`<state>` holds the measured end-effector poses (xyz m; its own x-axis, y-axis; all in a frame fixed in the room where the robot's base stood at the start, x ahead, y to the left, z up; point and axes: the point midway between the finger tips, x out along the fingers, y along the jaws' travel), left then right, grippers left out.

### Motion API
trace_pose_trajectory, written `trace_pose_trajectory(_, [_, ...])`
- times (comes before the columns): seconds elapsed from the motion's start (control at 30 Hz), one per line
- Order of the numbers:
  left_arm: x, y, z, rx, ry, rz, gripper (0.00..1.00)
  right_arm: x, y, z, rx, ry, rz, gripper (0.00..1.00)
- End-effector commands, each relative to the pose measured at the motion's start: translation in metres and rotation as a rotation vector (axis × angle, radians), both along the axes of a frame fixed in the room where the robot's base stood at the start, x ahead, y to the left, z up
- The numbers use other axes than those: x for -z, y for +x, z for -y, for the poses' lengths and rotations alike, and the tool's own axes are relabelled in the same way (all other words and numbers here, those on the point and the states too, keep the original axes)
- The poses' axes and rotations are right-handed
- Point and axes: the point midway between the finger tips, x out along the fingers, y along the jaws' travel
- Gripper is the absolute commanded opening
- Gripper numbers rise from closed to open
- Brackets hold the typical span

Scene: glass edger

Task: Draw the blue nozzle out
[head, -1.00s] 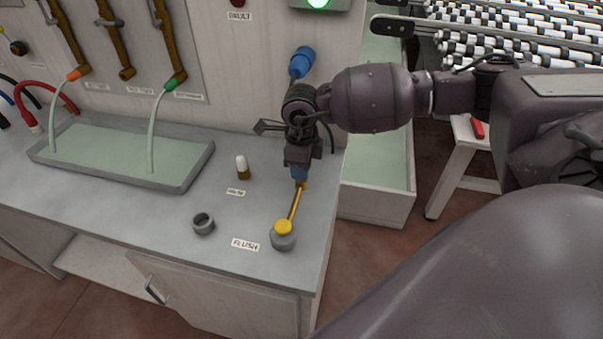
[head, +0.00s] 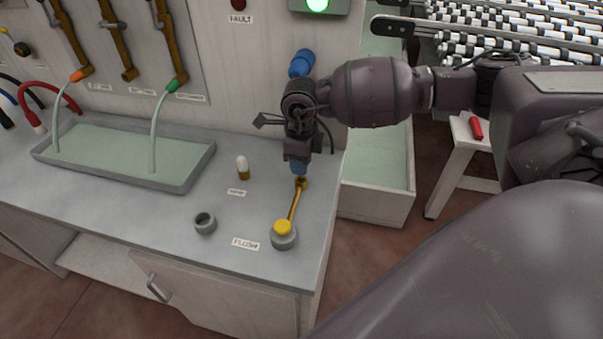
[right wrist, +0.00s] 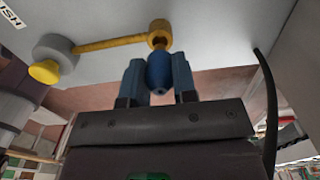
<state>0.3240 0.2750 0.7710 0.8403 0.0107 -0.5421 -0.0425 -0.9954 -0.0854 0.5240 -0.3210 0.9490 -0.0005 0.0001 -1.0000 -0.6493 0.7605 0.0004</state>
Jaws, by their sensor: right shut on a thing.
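The blue nozzle (head: 299,168) is upright between the fingers of my right gripper (head: 298,163), low over the right end of the grey bench. In the right wrist view the nozzle (right wrist: 159,72) sits between the two blue-grey fingers (right wrist: 158,82), which are shut on it. Its far end is right at the end of a brass arm (head: 295,203); whether its tip is still inside the brass end I cannot tell. The arm runs to a yellow cap (head: 283,227) on a grey round base by the FLUSH label. My left gripper is not in view.
A grey ring (head: 204,223) and a small white-topped peg (head: 243,166) stand on the bench to the left. A shallow tray (head: 180,185) with pale green liquid lies further left. A blue fitting (head: 302,62) shows at the wall behind my gripper.

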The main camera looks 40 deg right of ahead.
Motion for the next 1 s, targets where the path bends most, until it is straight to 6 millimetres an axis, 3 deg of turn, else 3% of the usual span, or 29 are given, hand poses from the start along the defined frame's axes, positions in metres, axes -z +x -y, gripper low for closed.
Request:
trace_pose_trajectory(0.43, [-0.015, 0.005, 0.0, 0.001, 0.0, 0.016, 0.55, -0.02, 0.0, 0.0, 0.0, -0.001, 0.002, 0.0])
trace_pose_trajectory(1.0, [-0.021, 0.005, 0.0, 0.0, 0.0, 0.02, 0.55, -0.029, 0.0, 0.0, 0.0, 0.0, 0.003, 0.0])
